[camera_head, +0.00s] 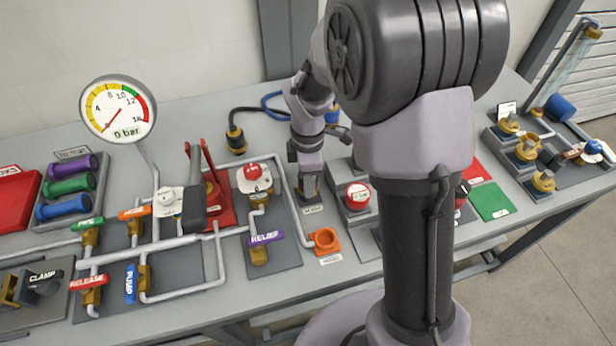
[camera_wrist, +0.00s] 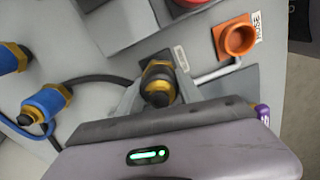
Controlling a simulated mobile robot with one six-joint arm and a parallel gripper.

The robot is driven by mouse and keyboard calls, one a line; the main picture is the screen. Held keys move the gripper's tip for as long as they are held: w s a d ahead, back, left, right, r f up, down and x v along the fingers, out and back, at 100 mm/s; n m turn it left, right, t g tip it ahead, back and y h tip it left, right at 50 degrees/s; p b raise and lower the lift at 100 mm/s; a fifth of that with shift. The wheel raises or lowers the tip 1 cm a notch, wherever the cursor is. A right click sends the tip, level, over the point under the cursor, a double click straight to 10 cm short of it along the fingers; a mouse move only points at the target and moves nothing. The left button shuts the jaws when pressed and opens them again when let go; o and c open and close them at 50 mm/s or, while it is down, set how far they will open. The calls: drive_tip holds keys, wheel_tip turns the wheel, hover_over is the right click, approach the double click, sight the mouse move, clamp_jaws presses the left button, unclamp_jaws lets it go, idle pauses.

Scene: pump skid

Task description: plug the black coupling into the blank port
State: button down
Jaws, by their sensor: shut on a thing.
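My gripper (camera_head: 308,188) points down over the bench, left of a block with a red cap. In the wrist view my gripper (camera_wrist: 155,92) is shut on the black coupling (camera_wrist: 158,92), which has a brass collar and a dark end. The coupling stands between the fingers, over a small dark plate with a white label beside it. The blank port is not clearly visible; the fingers and coupling cover that spot. I cannot tell whether the coupling is seated or only above it.
An orange open port (camera_head: 325,240) with a label stands nearby; it also shows in the wrist view (camera_wrist: 236,40). Blue couplings (camera_wrist: 45,103) lie to the left there, beside a dark hose.

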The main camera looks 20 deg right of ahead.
drive_tip(key=shift+f, duration=0.2)
drive_tip(key=c, duration=0.7)
unclamp_jaws()
wheel_tip(320, 180, up, 17)
drive_tip(key=p, duration=0.7)
drive_tip(key=shift+r, duration=0.2)
drive_tip(key=s+a+r+m+t+y+b, duration=0.1)
drive_tip(key=s+a+r+m+t, duration=0.1)
drive_tip(key=s+m, duration=0.7)
drive_tip(key=s+a+r+m+t+y+b, duration=0.1)
drive_tip(key=s+a+r+m+t+b, duration=0.1)
drive_tip(key=s+m, duration=0.8)
drive_tip(key=shift+r+m+t+b, duration=0.3)
drive_tip(key=shift+r+m+t, duration=0.3)
drive_tip(key=shift+r+t, duration=0.35)
